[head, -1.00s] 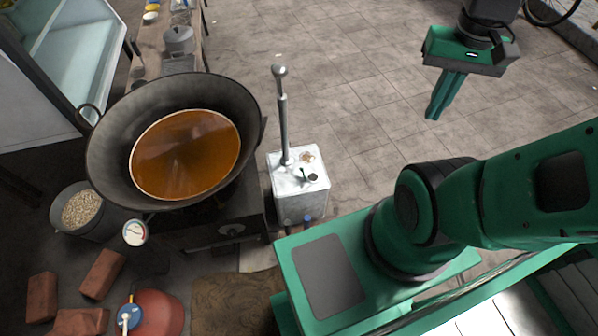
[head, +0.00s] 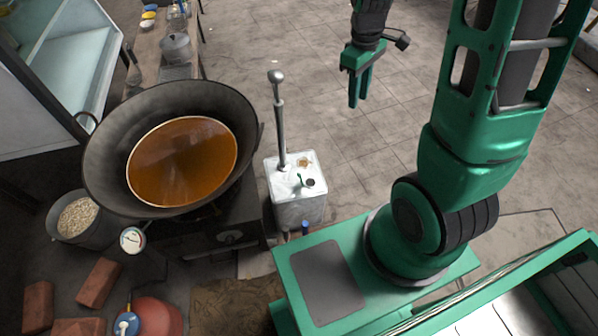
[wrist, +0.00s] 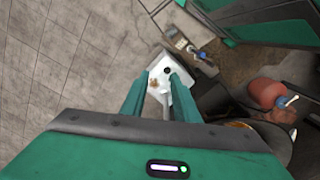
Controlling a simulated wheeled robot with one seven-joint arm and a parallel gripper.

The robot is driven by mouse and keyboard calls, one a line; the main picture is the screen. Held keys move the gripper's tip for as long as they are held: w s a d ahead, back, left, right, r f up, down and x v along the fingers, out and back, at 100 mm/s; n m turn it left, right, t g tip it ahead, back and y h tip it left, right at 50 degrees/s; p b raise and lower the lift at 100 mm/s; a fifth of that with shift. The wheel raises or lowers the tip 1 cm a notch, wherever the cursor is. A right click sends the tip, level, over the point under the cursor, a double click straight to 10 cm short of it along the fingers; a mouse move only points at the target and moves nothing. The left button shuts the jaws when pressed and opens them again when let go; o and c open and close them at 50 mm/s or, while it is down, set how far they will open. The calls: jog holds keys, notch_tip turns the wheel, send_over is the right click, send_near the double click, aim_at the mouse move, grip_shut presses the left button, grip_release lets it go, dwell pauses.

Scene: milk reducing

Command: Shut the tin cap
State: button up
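The white square tin (head: 298,208) stands upright on the floor in the middle of the head view. The tin's top (wrist: 158,68) shows beyond the fingertips, with the dark spot near the right finger.
A tall metal pump (head: 281,125) rises at the tin's back left edge. Left is a large wok (head: 95,150) of orange-brown liquid over a dark stove (head: 235,228). A red gas bottle (head: 158,314) stands front left. The tiled floor behind the tin is clear.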

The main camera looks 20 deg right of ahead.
jog(key=w+a+f+n, duration=0.3)
jog(key=w+f, duration=0.1)
jog(key=f, duration=0.3)
jog(key=w+a+f+n, duration=0.3)
jog(key=w+f+n, duration=0.1)
jog(key=f, duration=0.3)
jog(key=a+f+n, duration=0.2)
jog(key=f, duration=0.7)
jog(key=a+f+n, duration=0.2)
jog(key=a+f, duration=0.1)
jog(key=f, duration=0.6)
jog(key=a+f+n, duration=0.2)
jog(key=a+f, duration=0.1)
jog(key=f, duration=0.6)
jog(key=shift+f+y, duration=0.25)
jog(key=shift+y, duration=0.05)
jog(key=shift+w, duration=0.1)
grip_shut()
jog(key=shift+w, duration=0.1)
